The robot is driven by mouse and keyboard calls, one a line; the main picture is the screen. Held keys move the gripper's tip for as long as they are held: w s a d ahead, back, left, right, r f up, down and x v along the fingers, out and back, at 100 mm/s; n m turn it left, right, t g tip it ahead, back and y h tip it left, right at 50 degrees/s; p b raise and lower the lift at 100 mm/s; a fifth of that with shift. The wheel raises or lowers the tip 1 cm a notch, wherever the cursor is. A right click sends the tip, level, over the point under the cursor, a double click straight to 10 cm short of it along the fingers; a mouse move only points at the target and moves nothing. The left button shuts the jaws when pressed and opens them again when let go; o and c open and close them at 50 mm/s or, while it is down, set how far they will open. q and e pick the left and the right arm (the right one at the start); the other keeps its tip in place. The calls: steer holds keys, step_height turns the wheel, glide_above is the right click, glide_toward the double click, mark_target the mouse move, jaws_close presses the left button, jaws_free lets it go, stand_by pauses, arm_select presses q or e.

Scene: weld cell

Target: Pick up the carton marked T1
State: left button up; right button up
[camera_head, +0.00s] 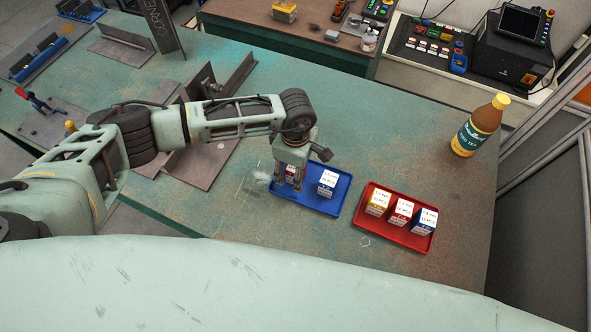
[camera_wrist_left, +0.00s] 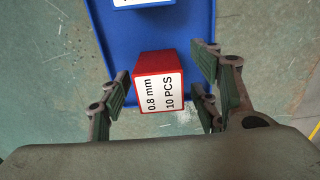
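A red carton (camera_wrist_left: 156,66) with a white label reading "0.8 mm 10 PCS" stands in the blue tray (camera_wrist_left: 97,12), near its edge. My left gripper (camera_wrist_left: 162,92) is open above it, with fingers on both sides of the carton and gaps between. In the head view my left gripper (camera_head: 288,182) points down over the left part of the blue tray (camera_head: 338,206) and partly hides the red carton (camera_head: 291,170). A blue carton (camera_head: 327,182) stands to the right in that tray. I can read no T1 mark on any carton. My right gripper is out of view.
A red tray (camera_head: 364,239) to the right holds a yellow carton (camera_head: 377,203), a red carton (camera_head: 401,211) and a blue carton (camera_head: 424,220). A brown bottle (camera_head: 478,128) stands at the right of the green table. Metal angle pieces (camera_head: 232,86) lie behind my left arm.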

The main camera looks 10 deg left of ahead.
arm_select(q)
steer(key=c, duration=1.2)
steer(key=shift+r, duration=0.1)
